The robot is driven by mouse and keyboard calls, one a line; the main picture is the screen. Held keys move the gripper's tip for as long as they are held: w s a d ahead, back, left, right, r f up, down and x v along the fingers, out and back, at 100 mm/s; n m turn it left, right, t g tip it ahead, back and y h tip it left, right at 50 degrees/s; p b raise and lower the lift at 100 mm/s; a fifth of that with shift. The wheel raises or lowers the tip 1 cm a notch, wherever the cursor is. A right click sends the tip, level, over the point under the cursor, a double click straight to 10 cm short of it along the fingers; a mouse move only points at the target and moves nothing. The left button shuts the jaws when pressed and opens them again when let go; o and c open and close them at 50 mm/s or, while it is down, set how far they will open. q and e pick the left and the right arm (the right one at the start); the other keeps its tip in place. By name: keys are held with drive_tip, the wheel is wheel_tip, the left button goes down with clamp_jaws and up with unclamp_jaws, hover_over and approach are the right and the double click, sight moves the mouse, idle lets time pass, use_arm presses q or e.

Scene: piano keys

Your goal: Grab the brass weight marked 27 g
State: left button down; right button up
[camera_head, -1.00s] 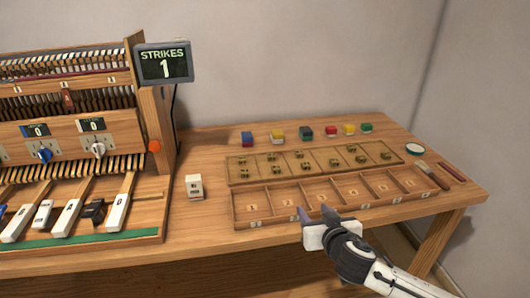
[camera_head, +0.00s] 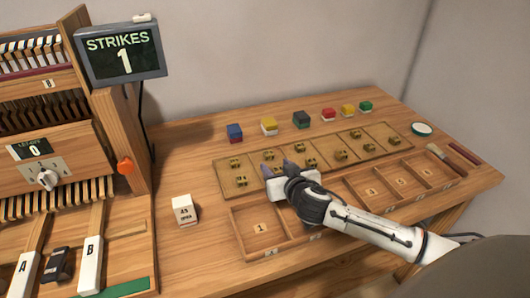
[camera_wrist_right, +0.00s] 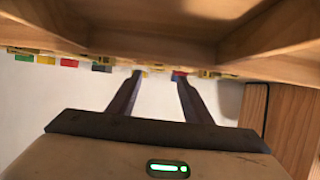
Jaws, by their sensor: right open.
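Several small brass weights stand in pairs in the sections of a flat wooden tray (camera_head: 229,187) on the table; their marks are too small to read, so I cannot tell which is the 27 g one. My left gripper is not in view.
A compartment box (camera_head: 262,228) with numbered sections lies in front of the tray, under my right arm. Coloured blocks (camera_head: 301,119) stand behind the tray. A white block (camera_head: 184,210) stands left. The piano mechanism and strikes screen (camera_head: 122,50) fill the left side. A brush (camera_head: 438,152) lies right.

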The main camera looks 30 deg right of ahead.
sight(269, 155)
drive_tip(key=shift+x, duration=0.9)
drive_tip(key=shift+w+d, duration=0.3)
drive_tip(key=shift+w, duration=0.3)
drive_tip(key=shift+d+x, duration=0.2)
drive_tip(key=shift+x, duration=2)
drive_tip(key=shift+r, duration=0.15)
drive_tip(key=c, duration=1.1)
